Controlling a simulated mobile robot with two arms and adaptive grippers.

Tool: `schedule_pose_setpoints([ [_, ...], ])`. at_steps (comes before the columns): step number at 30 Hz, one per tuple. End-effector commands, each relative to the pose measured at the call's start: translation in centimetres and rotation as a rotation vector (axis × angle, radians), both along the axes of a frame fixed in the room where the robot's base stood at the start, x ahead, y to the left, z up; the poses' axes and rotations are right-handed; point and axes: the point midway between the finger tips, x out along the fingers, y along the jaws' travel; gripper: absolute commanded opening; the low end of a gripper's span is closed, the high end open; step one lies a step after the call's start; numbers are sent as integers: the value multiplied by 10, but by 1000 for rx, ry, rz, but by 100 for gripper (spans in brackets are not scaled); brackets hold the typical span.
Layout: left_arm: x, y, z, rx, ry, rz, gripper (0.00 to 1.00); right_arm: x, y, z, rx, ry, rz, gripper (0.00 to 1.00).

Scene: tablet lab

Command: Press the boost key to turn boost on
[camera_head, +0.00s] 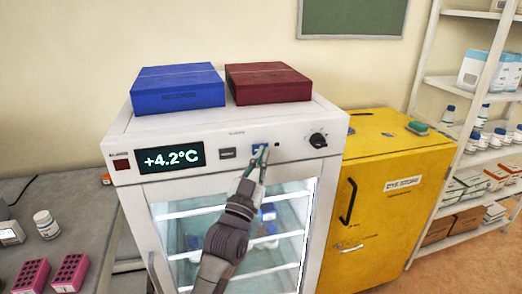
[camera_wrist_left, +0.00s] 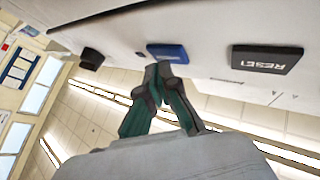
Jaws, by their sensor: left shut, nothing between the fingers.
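The blue key (camera_head: 260,148), which I take for the boost key, sits on the white front panel of the fridge (camera_head: 290,146). Its lettering is not readable. In the left wrist view the blue key (camera_wrist_left: 167,52) is just beyond my fingertips. My left gripper (camera_head: 260,158) is shut and empty, its tips at the lower edge of the blue key. It also shows in the left wrist view (camera_wrist_left: 160,72). I cannot tell whether the tips touch the key. A small dark dot (camera_head: 277,144) right of the key shows no light. My right gripper is not in view.
The dark RESET key (camera_wrist_left: 266,58) is beside the blue key. A black knob (camera_head: 318,140) is to the right, a +4.2°C display (camera_head: 171,159) to the left. Blue (camera_head: 178,92) and dark red (camera_head: 268,84) boxes lie on top. A yellow cabinet (camera_head: 375,215) stands right.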

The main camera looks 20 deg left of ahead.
Motion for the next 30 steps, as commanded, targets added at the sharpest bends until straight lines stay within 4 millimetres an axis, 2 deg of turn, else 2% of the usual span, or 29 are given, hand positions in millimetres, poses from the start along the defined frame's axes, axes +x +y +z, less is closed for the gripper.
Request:
schedule_pose_setpoints([
  [22,3,2,-1,-1,1,0,0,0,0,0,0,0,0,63],
  [30,-4,-3,0,-2,1,-1,0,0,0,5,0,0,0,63],
])
